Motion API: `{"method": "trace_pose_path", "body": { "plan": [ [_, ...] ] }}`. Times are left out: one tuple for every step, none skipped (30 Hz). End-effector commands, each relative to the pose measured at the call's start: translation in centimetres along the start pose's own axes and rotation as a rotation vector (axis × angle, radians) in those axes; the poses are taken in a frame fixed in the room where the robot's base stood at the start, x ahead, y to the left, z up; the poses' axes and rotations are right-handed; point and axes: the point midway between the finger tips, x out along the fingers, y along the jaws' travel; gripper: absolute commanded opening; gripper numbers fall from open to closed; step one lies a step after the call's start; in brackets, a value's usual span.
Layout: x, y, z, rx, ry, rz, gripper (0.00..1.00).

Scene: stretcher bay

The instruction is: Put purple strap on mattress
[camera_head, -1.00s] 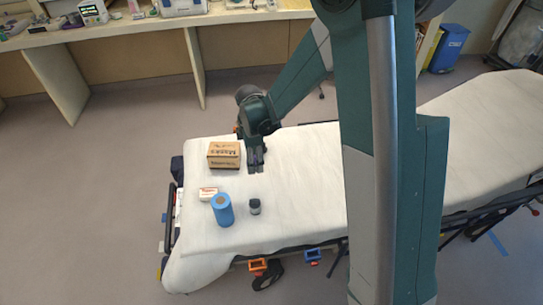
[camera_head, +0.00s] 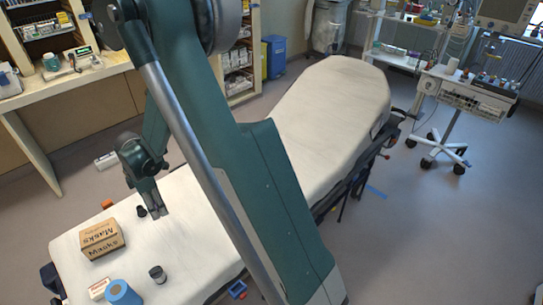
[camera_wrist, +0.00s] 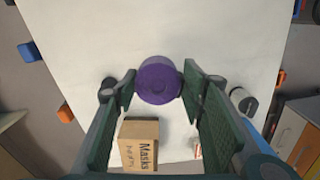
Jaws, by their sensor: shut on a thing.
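The purple strap (camera_wrist: 158,80) shows in the wrist view as a round purple roll between my fingertips. My gripper (camera_wrist: 158,85) is shut on it, and white mattress surface lies behind it. In the head view my gripper (camera_head: 157,212) points down over the near-left part of the white mattress (camera_head: 325,115); the strap cannot be made out there. The mattress also fills most of the wrist view (camera_wrist: 225,40). I cannot tell whether the strap touches the mattress.
A brown Masks box (camera_head: 101,238) stands left of my gripper on the mattress. A small white box (camera_head: 99,288), a blue roll (camera_head: 122,293) and a dark jar (camera_head: 158,274) are nearer. My arm crosses in front of the bed. The far mattress is bare.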

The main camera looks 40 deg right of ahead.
Motion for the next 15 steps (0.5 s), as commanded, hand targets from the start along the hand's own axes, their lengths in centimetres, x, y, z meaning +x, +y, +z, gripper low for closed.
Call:
{"method": "trace_pose_path", "body": {
  "plan": [
    [0.0, 0.7, 1.4, 0.026, 0.000, 0.000, 0.28],
    [-0.1, 1.1, 2.0, 0.040, 0.000, 0.000, 0.28],
    [-0.1, 1.6, 3.0, 0.059, 0.000, 0.000, 0.28],
    [-0.1, 2.0, 3.7, 0.073, 0.000, 0.000, 0.28],
    [-0.1, 2.3, 4.4, 0.086, 0.000, 0.000, 0.28],
    [-0.1, 2.8, 5.4, 0.106, 0.000, 0.000, 0.28],
    [-0.1, 3.1, 6.1, 0.120, 0.000, 0.000, 0.28],
    [-0.1, 3.4, 6.8, 0.134, 0.000, 0.000, 0.28],
    [-0.1, 3.8, 7.8, 0.154, 0.000, 0.000, 0.28],
    [-0.1, 4.1, 8.6, 0.167, 0.000, 0.000, 0.28],
    [-0.1, 4.5, 9.3, 0.181, 0.000, 0.000, 0.28],
    [-0.1, 4.9, 10.3, 0.200, 0.000, 0.000, 0.28],
    [-0.1, 5.2, 11.1, 0.213, 0.000, 0.000, 0.28],
    [-0.1, 5.4, 11.8, 0.228, 0.000, 0.000, 0.28],
    [-0.2, 5.8, 12.9, 0.247, 0.000, 0.000, 0.28]
  ]
}}
